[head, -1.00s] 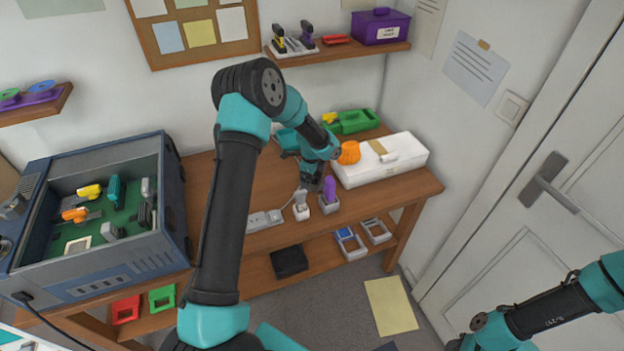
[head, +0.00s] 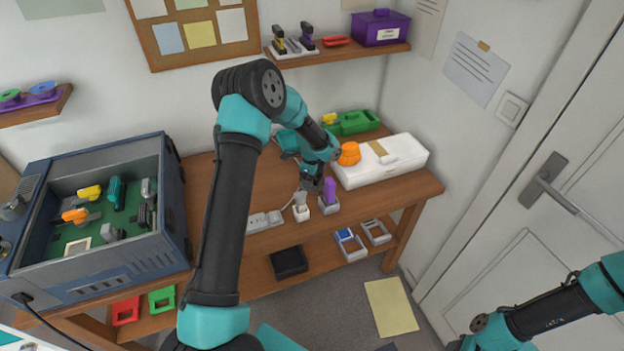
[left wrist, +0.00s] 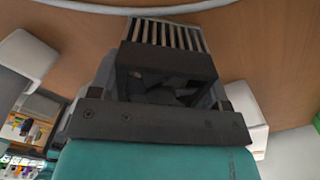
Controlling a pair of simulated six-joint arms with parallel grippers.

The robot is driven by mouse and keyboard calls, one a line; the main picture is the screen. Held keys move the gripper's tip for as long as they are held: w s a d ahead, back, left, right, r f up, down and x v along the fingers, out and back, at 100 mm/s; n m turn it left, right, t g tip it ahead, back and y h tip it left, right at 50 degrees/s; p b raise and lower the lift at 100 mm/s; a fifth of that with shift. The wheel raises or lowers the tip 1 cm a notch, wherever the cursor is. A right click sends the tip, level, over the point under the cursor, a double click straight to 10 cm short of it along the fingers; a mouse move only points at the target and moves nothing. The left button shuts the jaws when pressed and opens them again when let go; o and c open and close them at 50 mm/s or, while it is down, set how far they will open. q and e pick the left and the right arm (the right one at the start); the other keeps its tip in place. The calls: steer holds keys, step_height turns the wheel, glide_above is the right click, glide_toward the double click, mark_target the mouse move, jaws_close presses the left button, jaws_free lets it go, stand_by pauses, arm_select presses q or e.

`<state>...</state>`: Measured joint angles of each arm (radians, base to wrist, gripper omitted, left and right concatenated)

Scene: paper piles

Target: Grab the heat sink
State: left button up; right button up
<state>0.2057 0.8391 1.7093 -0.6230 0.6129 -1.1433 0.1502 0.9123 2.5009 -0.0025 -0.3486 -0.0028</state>
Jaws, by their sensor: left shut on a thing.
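The heat sink (left wrist: 168,36), a block with pale parallel fins, sits at the dark jaws of my left gripper (left wrist: 165,72) in the left wrist view. That gripper is shut on it. In the head view my left gripper (head: 313,186) is low over the wooden desk, between a white socket-like block (head: 301,213) and a purple piece (head: 330,188) in a pale holder. I cannot make out the heat sink clearly there. My right arm enters at the lower right; its fingertips are not visible.
An open blue case (head: 115,285) with several parts stands left on the desk (head: 263,180). A white box (head: 400,155) with an orange piece (head: 349,153) and a green carrier (head: 357,122) lie right of the arm. A power strip (head: 262,222) lies near the front edge.

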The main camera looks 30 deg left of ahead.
arm_select(q)
step_height(320, 180, up, 10)
steer(key=shift+r, duration=0.1)
stand_by(0.4)
